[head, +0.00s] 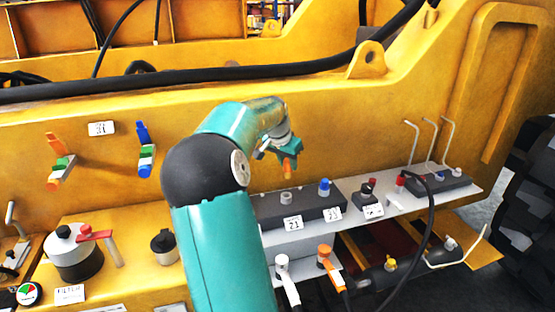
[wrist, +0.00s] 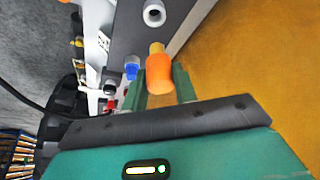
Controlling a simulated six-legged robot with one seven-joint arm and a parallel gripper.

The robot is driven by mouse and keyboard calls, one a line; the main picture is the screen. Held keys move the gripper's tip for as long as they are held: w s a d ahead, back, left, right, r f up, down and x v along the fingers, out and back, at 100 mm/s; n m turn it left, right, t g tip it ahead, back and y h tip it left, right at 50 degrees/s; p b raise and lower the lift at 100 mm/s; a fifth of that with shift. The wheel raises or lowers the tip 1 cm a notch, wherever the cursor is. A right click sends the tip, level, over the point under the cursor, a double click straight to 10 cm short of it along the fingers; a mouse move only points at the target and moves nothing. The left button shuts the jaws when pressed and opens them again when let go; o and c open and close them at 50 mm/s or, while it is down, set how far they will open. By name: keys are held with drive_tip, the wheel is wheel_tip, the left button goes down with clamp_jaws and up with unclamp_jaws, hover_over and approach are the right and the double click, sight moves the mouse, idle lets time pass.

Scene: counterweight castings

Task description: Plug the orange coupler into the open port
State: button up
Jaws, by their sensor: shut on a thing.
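My gripper (head: 290,152) is shut on the orange coupler (head: 288,168) and holds it in the air above the dark port block (head: 270,211). In the wrist view the orange coupler (wrist: 160,76) sits between the two teal fingers (wrist: 160,92), its tan tip pointing away from the palm. A grey open port (head: 286,198) stands up from the block, below the coupler and apart from it. In the wrist view a grey round port with a dark opening (wrist: 154,13) lies beyond the tip. A blue-topped fitting (head: 324,187) stands to the right on the block.
A black hose (head: 428,235) loops down at right. White (head: 283,268) and orange (head: 325,258) hose ends hang below. The yellow casting wall stands behind.

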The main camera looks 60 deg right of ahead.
sight(286, 177)
drive_tip(key=shift+w+f, duration=0.1)
drive_tip(key=shift+w, duration=0.4)
drive_tip(key=shift+s, duration=0.45)
drive_tip(key=shift+w, duration=0.2)
drive_tip(key=shift+s, duration=0.15)
drive_tip(key=shift+a+f, duration=0.1)
drive_tip(key=shift+f, duration=2.8)
drive_tip(key=shift+f, duration=1.8)
drive_tip(key=o, duration=1.1)
